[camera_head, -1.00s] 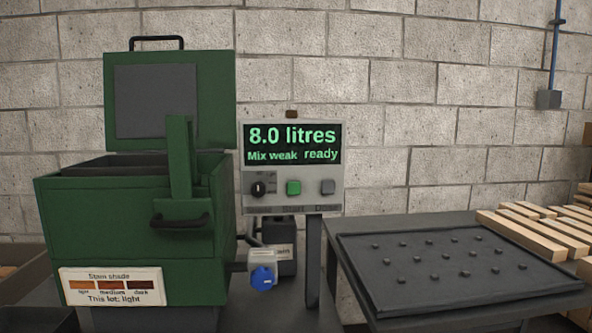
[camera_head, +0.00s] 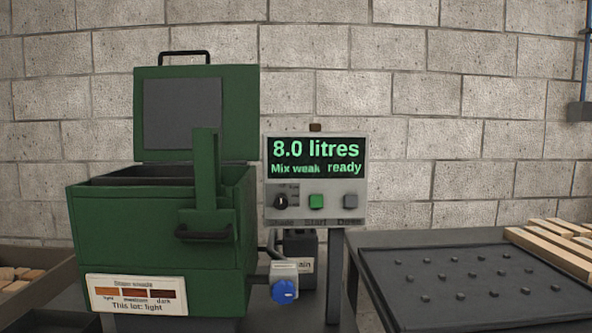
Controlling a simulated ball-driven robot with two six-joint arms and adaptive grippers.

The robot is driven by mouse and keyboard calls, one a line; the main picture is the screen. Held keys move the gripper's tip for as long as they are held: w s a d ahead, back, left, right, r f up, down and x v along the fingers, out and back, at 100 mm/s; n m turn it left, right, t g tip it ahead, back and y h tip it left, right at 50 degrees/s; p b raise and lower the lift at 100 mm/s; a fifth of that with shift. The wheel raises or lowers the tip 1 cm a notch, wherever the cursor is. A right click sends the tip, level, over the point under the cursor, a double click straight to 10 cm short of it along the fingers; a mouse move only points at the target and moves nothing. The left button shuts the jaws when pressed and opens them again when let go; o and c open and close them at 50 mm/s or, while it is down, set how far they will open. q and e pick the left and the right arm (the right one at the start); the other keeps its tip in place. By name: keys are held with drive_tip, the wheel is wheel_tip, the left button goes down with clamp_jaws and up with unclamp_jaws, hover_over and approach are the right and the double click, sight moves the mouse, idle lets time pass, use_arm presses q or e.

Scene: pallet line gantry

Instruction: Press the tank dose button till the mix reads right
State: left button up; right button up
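The green tank (camera_head: 160,235) stands at left centre with its lid (camera_head: 225,110) raised. A control box (camera_head: 268,213) on a post stands just right of it. Its display (camera_head: 316,157) reads "8.0 litres", "Mix weak" and "ready" in green. Below the display are a black knob (camera_head: 281,202), a green button (camera_head: 316,201) over the word "Start", and a grey button (camera_head: 350,201) over a label that looks like "Dose". A label (camera_head: 135,294) on the tank reads "Stain shade" and "This lot: light". Neither of my grippers is in view.
A blue valve knob (camera_head: 285,291) sticks out low beside the tank, near a dark container (camera_head: 300,245). A black studded tray (camera_head: 400,300) lies on the right, with wooden slats (camera_head: 555,247) beyond it. A bin of wood pieces (camera_head: 30,265) is at far left.

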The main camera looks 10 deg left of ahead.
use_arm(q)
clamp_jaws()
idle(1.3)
